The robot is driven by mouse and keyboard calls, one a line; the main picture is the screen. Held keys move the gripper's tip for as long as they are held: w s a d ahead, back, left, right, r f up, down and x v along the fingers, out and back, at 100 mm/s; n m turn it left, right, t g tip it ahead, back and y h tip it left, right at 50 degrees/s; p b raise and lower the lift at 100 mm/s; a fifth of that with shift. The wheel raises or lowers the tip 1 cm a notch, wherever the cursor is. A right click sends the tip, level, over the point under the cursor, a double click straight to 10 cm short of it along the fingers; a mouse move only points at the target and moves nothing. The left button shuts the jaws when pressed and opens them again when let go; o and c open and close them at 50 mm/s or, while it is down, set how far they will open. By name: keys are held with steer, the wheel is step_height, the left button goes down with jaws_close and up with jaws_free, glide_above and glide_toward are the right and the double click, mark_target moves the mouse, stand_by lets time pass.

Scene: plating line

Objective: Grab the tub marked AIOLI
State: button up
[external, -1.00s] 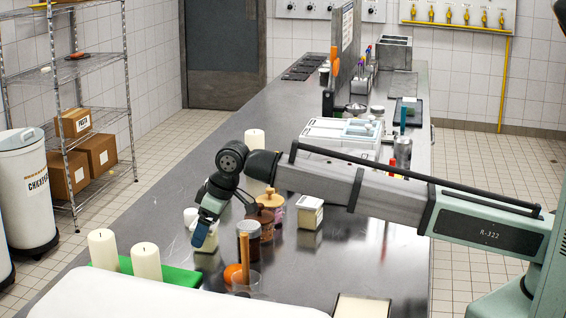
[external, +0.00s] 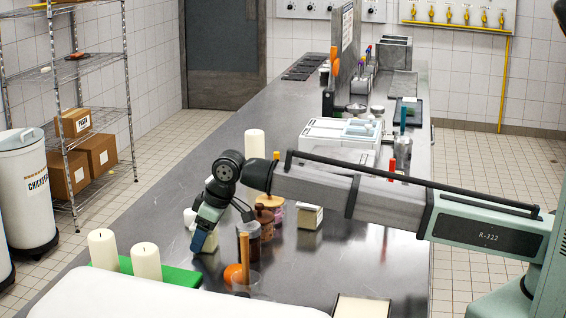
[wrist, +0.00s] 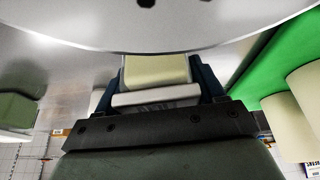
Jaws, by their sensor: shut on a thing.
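My gripper (external: 203,238) points down at the steel counter, left of the jars. In the wrist view my gripper (wrist: 157,90) is shut on a pale cream-yellow tub (wrist: 157,70) with a whitish lid, which sits between the two blue fingers. In the external view that tub (external: 212,242) is partly hidden behind the fingers and appears at counter height; I cannot tell whether it touches the counter. No writing is readable on it, so the AIOLI mark cannot be confirmed.
A green board (external: 185,278) with two cream candles (external: 146,262) lies in front left. A taller candle (external: 254,144) stands behind. The counter's left side is clear.

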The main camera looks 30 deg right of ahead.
steer(key=shift+c, duration=0.8)
steer(key=shift+r, duration=0.1)
